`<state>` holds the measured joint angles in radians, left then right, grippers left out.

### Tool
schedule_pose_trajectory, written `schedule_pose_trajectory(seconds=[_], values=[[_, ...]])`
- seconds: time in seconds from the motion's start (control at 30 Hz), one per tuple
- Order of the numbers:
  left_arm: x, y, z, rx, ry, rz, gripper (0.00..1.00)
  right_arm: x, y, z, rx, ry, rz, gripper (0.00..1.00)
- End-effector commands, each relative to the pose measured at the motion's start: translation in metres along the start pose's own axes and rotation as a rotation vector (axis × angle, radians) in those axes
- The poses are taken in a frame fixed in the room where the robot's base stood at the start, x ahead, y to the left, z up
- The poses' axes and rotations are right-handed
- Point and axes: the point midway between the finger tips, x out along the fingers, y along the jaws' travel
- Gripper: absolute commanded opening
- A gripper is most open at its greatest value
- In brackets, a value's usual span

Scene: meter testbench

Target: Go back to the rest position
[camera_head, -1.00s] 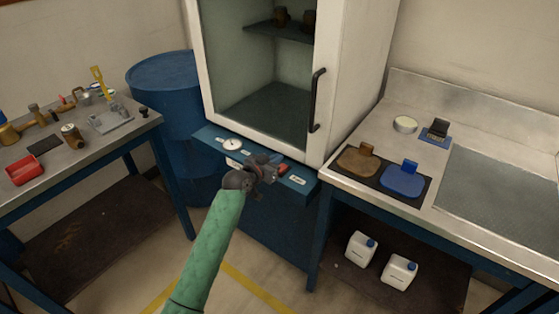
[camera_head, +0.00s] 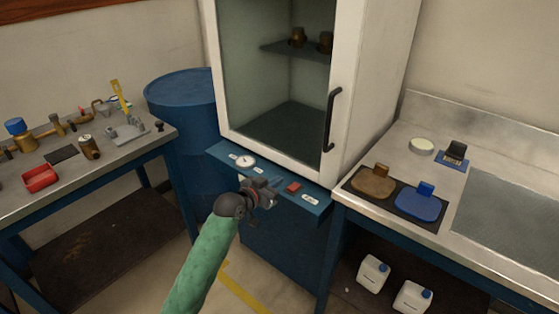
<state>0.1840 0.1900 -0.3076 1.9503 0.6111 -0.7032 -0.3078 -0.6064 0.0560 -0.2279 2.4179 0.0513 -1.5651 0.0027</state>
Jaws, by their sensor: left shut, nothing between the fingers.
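My left gripper (camera_head: 268,188) is in front of the blue control panel (camera_head: 228,151) below the white cabinet (camera_head: 345,100). Its green-sleeved arm comes up from the bottom of the view. The gripper is shut and holds nothing. A red button (camera_head: 293,187) shows on the panel just right of the fingers, and a white round gauge (camera_head: 246,162) shows to their upper left. I cannot tell from this view how far the fingers stand from the panel. My right gripper is not in view.
A workbench (camera_head: 90,180) with tools and a red tray (camera_head: 41,178) stands at left, beside a blue barrel (camera_head: 180,105). A metal counter (camera_head: 400,158) with brown and blue pads stands at right, white jugs (camera_head: 373,273) beneath. Open floor lies below the panel.

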Motion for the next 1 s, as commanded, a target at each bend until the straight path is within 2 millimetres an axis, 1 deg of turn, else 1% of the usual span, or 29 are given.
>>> schedule_pose_trajectory(seconds=[0.17,0.27,0.3,0.37,0.47,0.67,0.77,0.87,1.0], values=[[0.000,0.001,0.002,-0.024,-0.012,0.004,0.00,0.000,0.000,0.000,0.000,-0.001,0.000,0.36],[-0.001,0.003,0.015,-0.051,-0.079,0.015,0.00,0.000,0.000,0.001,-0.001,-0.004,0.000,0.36],[-0.001,0.004,0.022,-0.059,-0.119,0.015,0.00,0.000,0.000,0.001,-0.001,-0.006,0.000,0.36],[-0.006,0.005,0.029,-0.062,-0.180,0.011,0.00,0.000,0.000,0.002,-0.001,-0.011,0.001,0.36],[-0.018,0.007,0.032,-0.054,-0.268,-0.008,0.00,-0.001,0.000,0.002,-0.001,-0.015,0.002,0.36],[-0.047,0.006,0.025,-0.040,-0.392,-0.073,0.00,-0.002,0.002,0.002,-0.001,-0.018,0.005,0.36],[-0.067,0.009,0.027,-0.045,-0.452,-0.112,0.00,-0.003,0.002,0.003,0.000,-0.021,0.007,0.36],[-0.092,0.015,0.039,-0.061,-0.520,-0.153,0.00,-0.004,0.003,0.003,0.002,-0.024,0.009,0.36],[-0.126,0.026,0.059,-0.088,-0.604,-0.201,0.00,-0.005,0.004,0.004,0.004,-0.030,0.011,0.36]])
